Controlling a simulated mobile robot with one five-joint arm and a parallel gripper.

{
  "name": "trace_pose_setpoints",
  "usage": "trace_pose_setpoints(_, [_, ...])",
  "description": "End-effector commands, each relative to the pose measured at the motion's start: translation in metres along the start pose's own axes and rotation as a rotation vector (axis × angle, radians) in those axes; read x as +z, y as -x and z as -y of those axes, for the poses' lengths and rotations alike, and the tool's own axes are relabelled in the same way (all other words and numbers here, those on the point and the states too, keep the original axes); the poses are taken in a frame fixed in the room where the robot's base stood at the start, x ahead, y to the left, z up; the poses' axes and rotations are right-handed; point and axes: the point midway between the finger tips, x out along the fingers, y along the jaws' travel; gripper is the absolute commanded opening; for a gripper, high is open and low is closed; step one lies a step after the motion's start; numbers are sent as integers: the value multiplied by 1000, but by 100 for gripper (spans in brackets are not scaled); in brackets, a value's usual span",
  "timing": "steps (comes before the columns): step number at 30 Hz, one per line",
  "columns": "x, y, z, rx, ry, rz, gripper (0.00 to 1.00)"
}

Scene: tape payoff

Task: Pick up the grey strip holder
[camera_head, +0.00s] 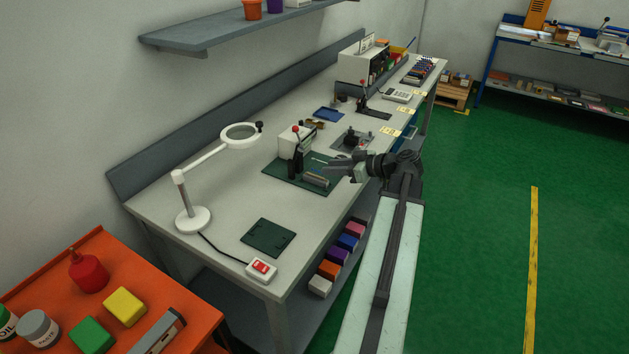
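A small grey, rounded bar (316,180), which may be the grey strip holder, lies on a dark green mat (285,172) on the long workbench. It sits at the mat's right side, in front of a white device with a red-knobbed lever (296,146). My arm reaches in from the right over the bench's front edge. My gripper (332,172) points left, just right of and close to the grey bar in the picture. I cannot tell whether they touch. The fingers are too small to show whether they are open or shut.
A white magnifier lamp (193,218), a flat dark green plate (268,238) and a red-switch box (261,269) stand on the near bench. A dark fixture (352,140) lies behind my gripper. An orange cart (205,315) is at lower left. Green floor at right is clear.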

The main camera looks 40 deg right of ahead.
Motion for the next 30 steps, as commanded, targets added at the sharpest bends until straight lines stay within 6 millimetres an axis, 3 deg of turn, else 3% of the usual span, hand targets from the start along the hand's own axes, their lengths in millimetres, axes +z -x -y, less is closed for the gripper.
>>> trace_pose_setpoints(3, [4, -16, -1, 1, -1, 1, 29])
trace_pose_setpoints(10, [7, -27, -2, 4, -2, 2, 29])
trace_pose_setpoints(18, [14, -69, -2, 3, -3, 3, 29])
trace_pose_setpoints(24, [11, -69, -3, 6, -4, 3, 29])
trace_pose_setpoints(27, [11, -69, -3, 6, -4, 3, 4])
trace_pose_setpoints(30, [11, -69, -3, 6, -4, 3, 0])
